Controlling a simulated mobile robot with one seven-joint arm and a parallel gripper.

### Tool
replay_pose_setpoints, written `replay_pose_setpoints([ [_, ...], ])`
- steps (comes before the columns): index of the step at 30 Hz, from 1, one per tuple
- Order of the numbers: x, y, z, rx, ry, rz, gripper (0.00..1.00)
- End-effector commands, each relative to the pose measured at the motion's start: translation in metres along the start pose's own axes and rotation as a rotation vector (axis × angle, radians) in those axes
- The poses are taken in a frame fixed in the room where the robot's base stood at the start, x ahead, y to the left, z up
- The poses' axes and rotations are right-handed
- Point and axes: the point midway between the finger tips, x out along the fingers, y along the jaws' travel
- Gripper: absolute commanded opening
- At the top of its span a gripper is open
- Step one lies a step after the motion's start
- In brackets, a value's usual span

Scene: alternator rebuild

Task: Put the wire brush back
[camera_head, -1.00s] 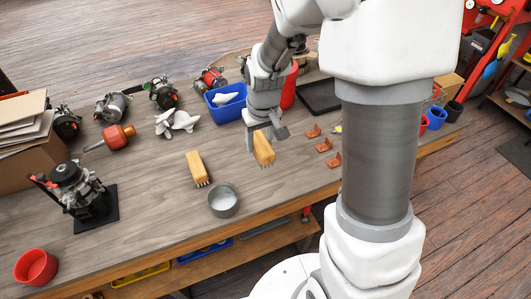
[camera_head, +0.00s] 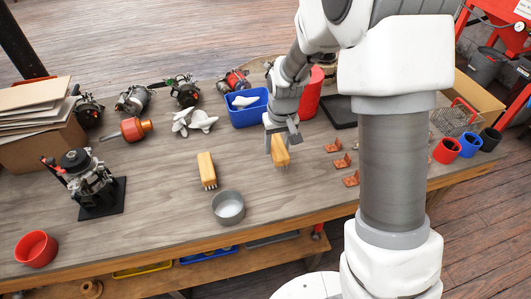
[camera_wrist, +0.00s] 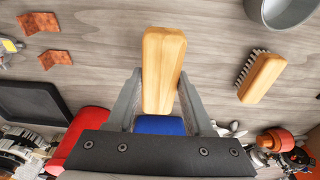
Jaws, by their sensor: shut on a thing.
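A wire brush with a yellow wooden block (camera_head: 280,151) is between the fingers of my gripper (camera_head: 278,146), above the bench. In the wrist view this held brush (camera_wrist: 162,70) sits between the two grey fingers of my gripper (camera_wrist: 161,105), its bristles hidden beneath the block. A second wire brush (camera_head: 207,170) lies on the bench to the left of my gripper. It also shows at the upper right of the wrist view (camera_wrist: 262,77), with dark bristles along one side.
A grey round dish (camera_head: 228,208) stands near the front edge. A blue bin (camera_head: 247,112) with a white part and a red cylinder (camera_head: 312,95) stand behind my gripper. Small orange-brown brackets (camera_head: 342,161) lie to its right. An alternator on a stand (camera_head: 92,185) is at left.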

Motion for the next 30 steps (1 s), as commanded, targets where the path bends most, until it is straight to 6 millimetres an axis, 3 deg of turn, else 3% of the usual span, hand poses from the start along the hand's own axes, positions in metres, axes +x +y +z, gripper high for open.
replay_pose_setpoints([
  [3, 0.019, -0.012, -0.018, -0.003, -0.001, 0.000, 0.07],
  [10, 0.035, -0.023, -0.038, 0.000, 0.001, 0.000, 0.07],
  [14, 0.042, -0.024, -0.038, 0.001, -0.001, 0.000, 0.07],
  [21, 0.074, -0.024, -0.033, 0.001, -0.002, 0.000, 0.07],
  [30, 0.077, -0.024, -0.033, 0.000, 0.001, 0.000, 0.07],
])
